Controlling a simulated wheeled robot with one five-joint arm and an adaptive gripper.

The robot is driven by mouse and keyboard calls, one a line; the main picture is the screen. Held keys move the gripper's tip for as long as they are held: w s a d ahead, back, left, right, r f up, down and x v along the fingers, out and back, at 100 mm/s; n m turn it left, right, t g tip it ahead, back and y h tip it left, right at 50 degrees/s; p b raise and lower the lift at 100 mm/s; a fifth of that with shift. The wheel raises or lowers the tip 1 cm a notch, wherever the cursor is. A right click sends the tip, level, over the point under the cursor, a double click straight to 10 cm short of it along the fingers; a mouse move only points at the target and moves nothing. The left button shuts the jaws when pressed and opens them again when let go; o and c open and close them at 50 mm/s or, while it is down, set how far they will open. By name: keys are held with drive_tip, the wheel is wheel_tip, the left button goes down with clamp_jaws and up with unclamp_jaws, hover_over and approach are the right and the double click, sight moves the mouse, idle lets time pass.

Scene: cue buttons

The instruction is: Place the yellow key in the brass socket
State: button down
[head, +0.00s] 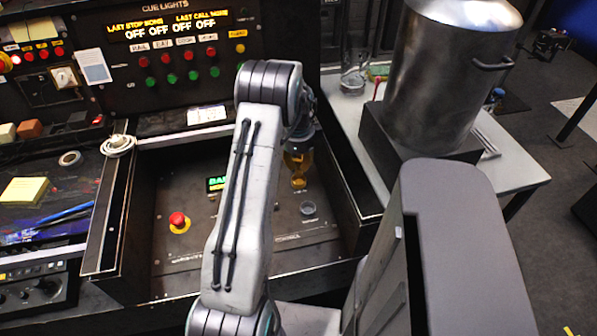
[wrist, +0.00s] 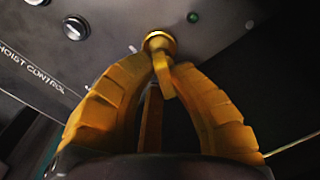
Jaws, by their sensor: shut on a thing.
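My gripper (head: 298,160) is over the right part of the recessed panel in the head view, with its yellow fingers pointing down. In the wrist view my gripper (wrist: 160,62) has its fingertips closed together on the yellow key (wrist: 165,82), a slim yellow piece between them. The round brass socket (wrist: 159,40) is right at the fingertips on the grey panel. The key's tip is hidden by the fingers, so I cannot tell how deep it sits in the socket. In the head view a small gold patch (head: 299,184) shows just below the fingers.
A grey knob (head: 308,208) is beside the gripper, and a red mushroom button (head: 178,220) is to the left. A green lamp (wrist: 193,17) is near the socket. Dark side walls (head: 345,190) bound the panel. A large steel pot (head: 440,75) stands at right.

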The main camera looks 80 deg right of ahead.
sight(298, 170)
drive_tip(key=shift+f, duration=1.85)
drive_tip(key=shift+f, duration=0.1)
drive_tip(key=shift+f, duration=0.1)
drive_tip(key=c, duration=1.3)
unclamp_jaws()
drive_tip(key=shift+o, duration=0.2)
wheel_tip(298, 170, up, 12)
drive_tip(key=shift+a, duration=0.45)
drive_tip(key=shift+r, duration=0.2)
